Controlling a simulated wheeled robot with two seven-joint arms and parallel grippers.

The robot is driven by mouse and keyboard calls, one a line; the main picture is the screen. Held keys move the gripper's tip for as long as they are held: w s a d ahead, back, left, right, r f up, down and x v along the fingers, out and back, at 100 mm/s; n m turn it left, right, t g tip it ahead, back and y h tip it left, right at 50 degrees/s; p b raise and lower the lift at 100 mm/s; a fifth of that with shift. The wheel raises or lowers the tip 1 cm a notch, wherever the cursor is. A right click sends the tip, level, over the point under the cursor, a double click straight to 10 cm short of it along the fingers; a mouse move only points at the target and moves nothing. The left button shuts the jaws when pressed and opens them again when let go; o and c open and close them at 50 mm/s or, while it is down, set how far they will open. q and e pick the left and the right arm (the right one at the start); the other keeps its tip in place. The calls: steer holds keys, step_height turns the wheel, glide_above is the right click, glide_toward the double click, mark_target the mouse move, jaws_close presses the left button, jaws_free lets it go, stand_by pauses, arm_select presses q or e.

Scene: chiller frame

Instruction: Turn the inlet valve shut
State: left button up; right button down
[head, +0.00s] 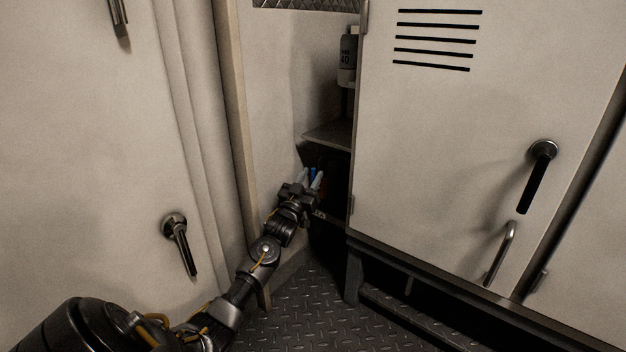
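My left gripper (310,177) reaches into the dark gap between the wall and the locker, below a small shelf. Its two grey fingers stand a little apart. A small blue part (312,173) shows between or just behind the fingertips. It may be the inlet valve's handle, but it is too small and dark to be sure. I cannot tell whether the fingers touch it. The rest of the valve and any pipe are hidden in shadow and behind the gripper. My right gripper is not in view.
A locker door (440,130) with slots and a black handle (536,175) bounds the gap on the right. A door with a lever (178,245) is left. Tread-plate floor (320,312) lies below.

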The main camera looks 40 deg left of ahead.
arm_select(q)
steer(key=shift+x, duration=1)
jaws_close()
